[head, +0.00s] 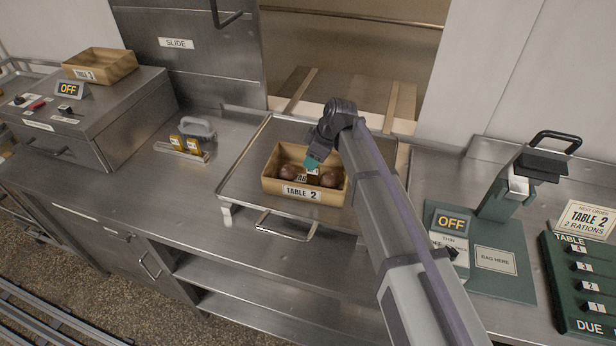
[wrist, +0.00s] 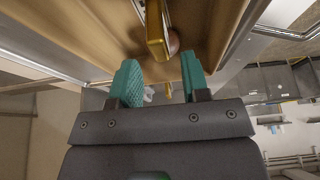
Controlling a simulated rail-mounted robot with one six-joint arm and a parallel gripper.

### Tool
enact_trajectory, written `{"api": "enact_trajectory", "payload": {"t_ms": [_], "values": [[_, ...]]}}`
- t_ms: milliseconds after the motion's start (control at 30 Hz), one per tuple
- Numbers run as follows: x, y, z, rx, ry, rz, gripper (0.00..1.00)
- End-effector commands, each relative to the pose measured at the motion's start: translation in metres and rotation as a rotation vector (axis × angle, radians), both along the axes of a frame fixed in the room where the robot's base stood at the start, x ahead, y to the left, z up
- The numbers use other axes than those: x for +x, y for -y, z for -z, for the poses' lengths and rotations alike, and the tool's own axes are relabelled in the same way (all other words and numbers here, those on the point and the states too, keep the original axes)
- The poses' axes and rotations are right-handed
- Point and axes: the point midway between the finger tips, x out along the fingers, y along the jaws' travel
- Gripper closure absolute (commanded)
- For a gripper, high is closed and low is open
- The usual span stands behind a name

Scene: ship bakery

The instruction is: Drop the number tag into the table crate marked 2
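The wooden crate marked TABLE 2 (head: 317,196) stands upright on a metal tray in the middle of the counter. Round brown loaves (head: 330,180) lie in it. A small pale piece with dark marks, apparently the number tag (head: 301,178), shows between the loaves; its number is too small to read. My gripper (head: 312,163) is over the crate, pointing down. In the wrist view its teal fingers (wrist: 160,78) are apart, with nothing clamped between them.
A rack with yellow tags (head: 185,150) stands left of the metal tray (head: 235,187). A TABLE 3 crate (head: 100,66) sits on the control box at the far left. A green device with an OFF sign (head: 451,222) and a green TABLE board (head: 578,290) stand at the right.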

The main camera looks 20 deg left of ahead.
Motion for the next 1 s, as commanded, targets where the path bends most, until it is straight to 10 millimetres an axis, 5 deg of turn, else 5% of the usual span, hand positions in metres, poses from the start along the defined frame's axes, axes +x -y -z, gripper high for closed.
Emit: {"api": "enact_trajectory", "payload": {"t_ms": [333,733,1000], "values": [[0.000,0.002,-0.006,0.000,0.000,0.000,0.54],[0.000,0.033,-0.092,0.000,0.000,0.001,0.54],[0.001,0.042,-0.100,0.000,0.000,0.000,0.54]]}}
